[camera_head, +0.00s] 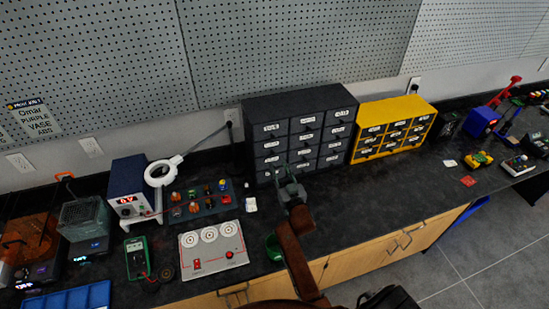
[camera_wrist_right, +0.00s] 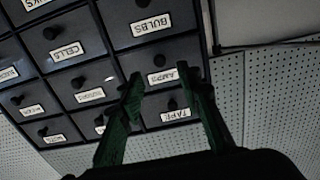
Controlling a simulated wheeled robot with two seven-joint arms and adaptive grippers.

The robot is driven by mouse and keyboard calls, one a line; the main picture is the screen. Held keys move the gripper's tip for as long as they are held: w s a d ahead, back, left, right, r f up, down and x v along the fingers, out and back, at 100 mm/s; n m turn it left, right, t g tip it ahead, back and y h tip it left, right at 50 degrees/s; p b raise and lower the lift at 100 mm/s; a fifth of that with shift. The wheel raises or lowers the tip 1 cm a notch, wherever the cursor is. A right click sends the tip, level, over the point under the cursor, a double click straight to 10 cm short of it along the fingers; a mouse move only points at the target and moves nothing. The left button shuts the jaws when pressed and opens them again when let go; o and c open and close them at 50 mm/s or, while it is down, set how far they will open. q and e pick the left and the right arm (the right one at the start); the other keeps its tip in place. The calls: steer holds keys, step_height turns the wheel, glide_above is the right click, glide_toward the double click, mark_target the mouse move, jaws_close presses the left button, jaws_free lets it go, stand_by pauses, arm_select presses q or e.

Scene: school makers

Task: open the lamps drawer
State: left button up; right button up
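The dark grey drawer cabinet (camera_head: 299,133) stands against the back wall on the counter, with rows of small labelled drawers that look closed. In the right wrist view, the lamps drawer (camera_wrist_right: 160,64) has a dark round knob and a white label, partly covered by a finger. My right gripper (camera_head: 289,180) is in front of the cabinet's lower left part in the head view. Its green fingers (camera_wrist_right: 160,82) are apart and empty, one on either side of the lamps drawer's front; contact with the knob cannot be told. My left gripper is not in view.
A yellow drawer cabinet (camera_head: 394,125) stands right of the dark one. A ring lamp (camera_head: 163,173), a white panel with dials (camera_head: 213,250) and a green multimeter (camera_head: 138,258) sit to the left. A green round container (camera_head: 274,247) is near the front edge by my arm.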

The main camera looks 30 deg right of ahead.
mark_target(273, 154)
steer(key=x, duration=0.7)
steer(key=shift+a, duration=0.1)
steer(key=shift+s, duration=0.1)
steer(key=shift+c, duration=0.3)
jaws_close()
